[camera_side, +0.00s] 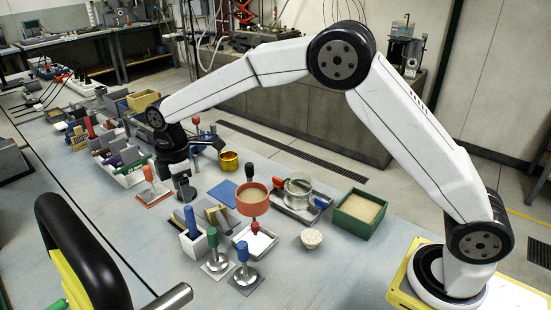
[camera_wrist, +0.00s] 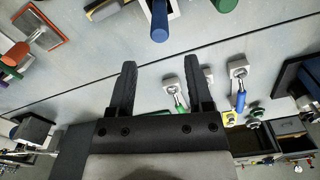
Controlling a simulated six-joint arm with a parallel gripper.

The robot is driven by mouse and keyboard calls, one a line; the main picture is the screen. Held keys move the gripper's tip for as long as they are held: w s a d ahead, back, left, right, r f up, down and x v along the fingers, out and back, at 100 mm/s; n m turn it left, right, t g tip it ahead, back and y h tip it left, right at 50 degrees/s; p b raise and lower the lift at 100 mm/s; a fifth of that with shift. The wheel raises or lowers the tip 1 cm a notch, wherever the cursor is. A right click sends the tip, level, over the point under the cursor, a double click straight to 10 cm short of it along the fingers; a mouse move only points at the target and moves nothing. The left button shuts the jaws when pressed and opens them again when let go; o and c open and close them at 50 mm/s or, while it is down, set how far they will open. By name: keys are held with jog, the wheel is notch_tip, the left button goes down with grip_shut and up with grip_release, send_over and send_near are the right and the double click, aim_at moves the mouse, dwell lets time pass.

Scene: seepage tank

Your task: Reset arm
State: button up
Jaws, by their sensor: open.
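My gripper (camera_side: 184,190) hangs at the end of my white arm in the side view, low over the bench between a red-handled tamper and a group of small tools. I cannot tell the exact height of the fingertips over the bench.
Near my gripper are a red-handled tamper (camera_side: 150,187), a gold cup (camera_side: 229,161) and a blue mat (camera_side: 222,191). A red sand-filled bowl (camera_side: 253,204), a green sand box (camera_side: 345,220) and blue-handled tamper (camera_side: 244,265) stand nearer my base.

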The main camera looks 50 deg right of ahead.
jog(key=shift+d, duration=0.1)
jog(key=shift+s+d+r+m, duration=0.1)
jog(key=shift+s+d+m, duration=0.25)
jog(key=shift+d+m, duration=0.05)
jog(key=s+d+m, duration=0.3)
jog(key=s+d, duration=0.1)
jog(key=s+d+m+t, duration=0.1)
jog(key=s+d+m, duration=0.3)
jog(key=s, duration=0.1)
jog(key=shift+s+d+t, duration=0.3)
jog(key=shift+d, duration=0.1)
jog(key=s+d+f+m, duration=0.1)
jog(key=s+m, duration=0.1)
jog(key=s, duration=0.2)
jog(key=s+d+f+m, duration=0.1)
jog(key=s+d+m, duration=0.1)
jog(key=s, duration=0.3)
jog(key=s+d+f+m+t, duration=0.1)
jog(key=s+d+m, duration=0.1)
jog(key=s, duration=0.3)
jog(key=shift+d+f+m, duration=0.2)
jog(key=shift+d+m, duration=0.05)
jog(key=shift+m, duration=0.35)
